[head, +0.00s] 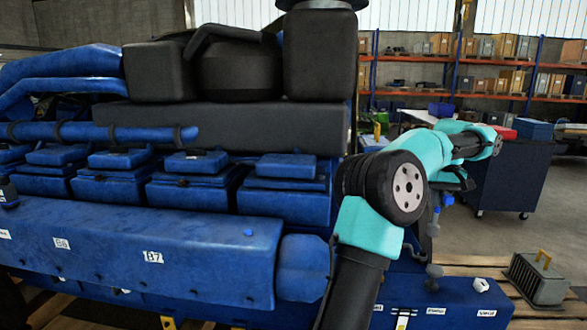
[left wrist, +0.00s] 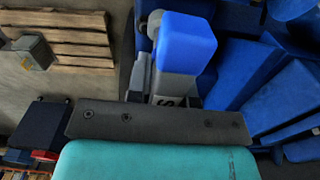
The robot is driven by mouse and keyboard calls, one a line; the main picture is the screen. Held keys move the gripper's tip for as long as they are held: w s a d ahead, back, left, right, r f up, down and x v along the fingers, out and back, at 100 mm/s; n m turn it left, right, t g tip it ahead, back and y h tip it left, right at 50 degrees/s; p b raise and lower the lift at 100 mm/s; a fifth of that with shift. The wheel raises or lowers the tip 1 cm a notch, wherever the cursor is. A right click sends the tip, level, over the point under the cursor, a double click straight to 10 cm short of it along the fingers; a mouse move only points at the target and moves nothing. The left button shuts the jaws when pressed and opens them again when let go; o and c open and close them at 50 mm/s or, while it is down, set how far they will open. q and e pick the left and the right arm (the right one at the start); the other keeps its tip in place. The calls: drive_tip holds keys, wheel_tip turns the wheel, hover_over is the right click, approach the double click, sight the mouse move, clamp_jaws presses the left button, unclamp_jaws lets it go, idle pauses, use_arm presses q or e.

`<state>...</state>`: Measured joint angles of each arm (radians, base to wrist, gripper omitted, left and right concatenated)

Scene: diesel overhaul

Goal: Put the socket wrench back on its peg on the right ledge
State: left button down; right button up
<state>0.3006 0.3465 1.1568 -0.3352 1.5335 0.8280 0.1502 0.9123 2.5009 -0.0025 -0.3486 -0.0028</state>
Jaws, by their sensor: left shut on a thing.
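My left gripper (head: 456,182) hangs at the end of my teal and black arm, right of the engine, partly hidden by that arm. It is shut on the socket wrench (head: 447,199), whose blue end shows just below the jaws. In the left wrist view the wrench (left wrist: 185,42) has a bright blue block end and a grey part with a dark letter. The blue right ledge (head: 455,291) lies below the gripper. Grey round-ended parts (head: 434,271) stand over the ledge; I cannot tell which is the peg. My right gripper is out of view.
The blue engine (head: 150,240) fills the left. A grey box with a yellow handle (head: 540,278) stands on a pallet at the right. A dark wheeled cabinet (head: 508,178) and shelves (head: 480,90) stand behind. A small white part (head: 481,285) is on the ledge.

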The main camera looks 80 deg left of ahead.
use_arm(q)
drive_tip(key=s+d+r, duration=0.3)
drive_tip(key=r, duration=0.3)
drive_tip(key=s+d+r+m, duration=0.1)
drive_tip(key=s+d+r, duration=0.2)
drive_tip(key=r, duration=0.3)
drive_tip(key=shift+s+d, duration=0.25)
drive_tip(key=shift+a, duration=0.1)
